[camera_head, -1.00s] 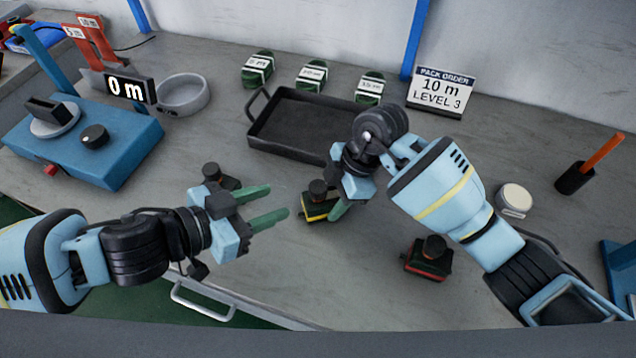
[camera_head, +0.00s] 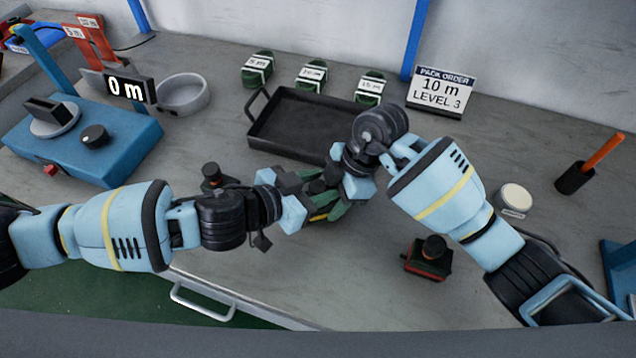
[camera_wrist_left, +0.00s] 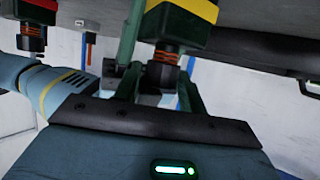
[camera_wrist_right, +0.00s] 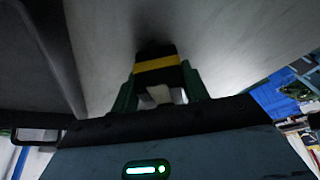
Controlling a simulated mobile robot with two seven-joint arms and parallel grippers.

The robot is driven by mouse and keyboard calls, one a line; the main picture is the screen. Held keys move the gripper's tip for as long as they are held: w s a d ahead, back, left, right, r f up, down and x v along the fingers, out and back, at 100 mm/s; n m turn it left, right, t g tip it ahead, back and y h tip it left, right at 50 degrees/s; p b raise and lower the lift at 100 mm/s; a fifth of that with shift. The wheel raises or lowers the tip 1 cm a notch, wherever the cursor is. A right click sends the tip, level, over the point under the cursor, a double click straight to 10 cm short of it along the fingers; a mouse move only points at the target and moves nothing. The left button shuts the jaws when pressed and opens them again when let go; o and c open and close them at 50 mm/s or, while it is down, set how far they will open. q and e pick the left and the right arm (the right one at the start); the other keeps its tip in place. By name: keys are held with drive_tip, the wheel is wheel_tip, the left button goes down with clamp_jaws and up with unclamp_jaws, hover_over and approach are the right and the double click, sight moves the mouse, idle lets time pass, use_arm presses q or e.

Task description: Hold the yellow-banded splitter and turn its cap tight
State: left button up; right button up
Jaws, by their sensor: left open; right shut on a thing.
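The yellow-banded splitter (camera_head: 318,216) is on the bench in front of the black tray, mostly covered by my grippers in the head view. My right gripper (camera_wrist_right: 159,88) is shut on its body, one green finger on each side of the yellow band (camera_wrist_right: 157,64). In the left wrist view, its dark cap (camera_wrist_left: 164,76) with an orange ribbed neck (camera_wrist_left: 167,51) sits between the fingers of my left gripper (camera_wrist_left: 158,88). My left gripper is open around the cap; finger contact is hard to tell.
A red-banded splitter (camera_head: 428,258) stands to the right. Another dark splitter (camera_head: 212,178) stands behind my left arm. The black tray (camera_head: 262,139) is behind my grippers. A sign (camera_head: 441,92) reads 10 m, LEVEL 3. A white round tin (camera_head: 515,198) stands at the right.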

use_arm(q)
drive_tip(key=c, duration=0.7)
drive_tip(key=shift+m+g, duration=0.3)
drive_tip(key=m+g+h, duration=0.1)
drive_tip(key=m+g, duration=0.1)
drive_tip(key=g, duration=0.1)
drive_tip(key=m+g+h, duration=0.1)
drive_tip(key=m+g, duration=0.1)
drive_tip(key=m, duration=0.1)
drive_tip(key=shift+w+d+r+g+h, duration=0.1)
drive_tip(key=shift+g+h, duration=0.3)
drive_tip(key=m+g, duration=0.3)
drive_tip(key=m, duration=0.1)
drive_tip(key=shift+g, duration=0.4)
drive_tip(key=shift+r+m+g, duration=0.15)
drive_tip(key=shift+m+g, duration=0.45)
drive_tip(key=shift+g, duration=0.3)
